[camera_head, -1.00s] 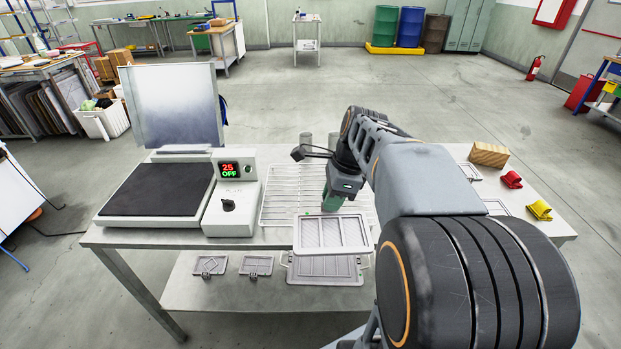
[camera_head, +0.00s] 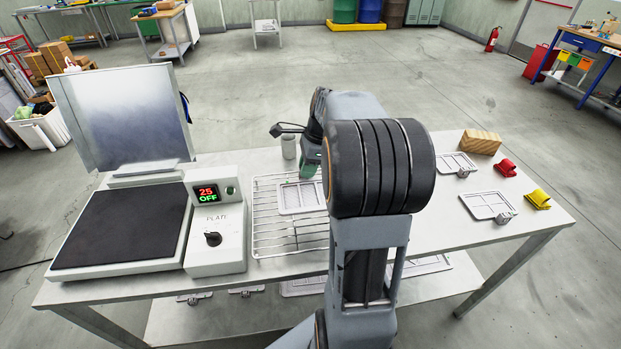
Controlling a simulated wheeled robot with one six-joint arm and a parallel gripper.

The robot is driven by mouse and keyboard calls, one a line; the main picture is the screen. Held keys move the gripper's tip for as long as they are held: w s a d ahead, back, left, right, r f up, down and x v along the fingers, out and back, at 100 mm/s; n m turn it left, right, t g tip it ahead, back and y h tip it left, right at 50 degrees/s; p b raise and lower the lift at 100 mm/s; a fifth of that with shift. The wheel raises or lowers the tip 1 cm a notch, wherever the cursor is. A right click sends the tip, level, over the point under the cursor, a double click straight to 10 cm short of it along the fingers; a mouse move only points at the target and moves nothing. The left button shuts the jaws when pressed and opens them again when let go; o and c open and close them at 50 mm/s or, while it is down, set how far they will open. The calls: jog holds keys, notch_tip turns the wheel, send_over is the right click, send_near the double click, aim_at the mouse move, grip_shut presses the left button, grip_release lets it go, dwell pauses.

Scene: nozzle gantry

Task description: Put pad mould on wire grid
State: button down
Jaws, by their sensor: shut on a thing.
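The pad mould (camera_head: 301,198), a light grey framed plate with recessed panels, is over the wire grid (camera_head: 277,236). The grid is a silvery rack of thin bars on the table, right of the plate's control box. My gripper (camera_head: 308,177) is at the mould's far edge and shut on it; my arm hides the fingertips in part. The mould looks roughly flat. I cannot tell whether it touches the bars or is a little above them. My arm covers the right part of the grid.
A hot plate (camera_head: 122,227) with a raised metal lid (camera_head: 122,115) and a control box (camera_head: 217,252) reading 25 OFF stands left. Right are small hinged moulds (camera_head: 488,206), a wooden block (camera_head: 481,142), and red (camera_head: 506,168) and yellow (camera_head: 538,200) clips. A grey cylinder (camera_head: 289,146) stands behind the grid.

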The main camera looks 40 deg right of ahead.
jog(key=w+d+f, duration=0.2)
jog(key=f, duration=0.1)
jog(key=d+f, duration=0.1)
jog(key=f, duration=0.1)
jog(key=shift+w+f, duration=0.15)
jog(key=shift+w, duration=0.25)
jog(key=shift+w+d+f, duration=0.1)
jog(key=shift+d+f, duration=0.05)
jog(key=shift+f, duration=1.5)
jog(key=shift+f, duration=0.15)
jog(key=c, duration=1)
grip_release()
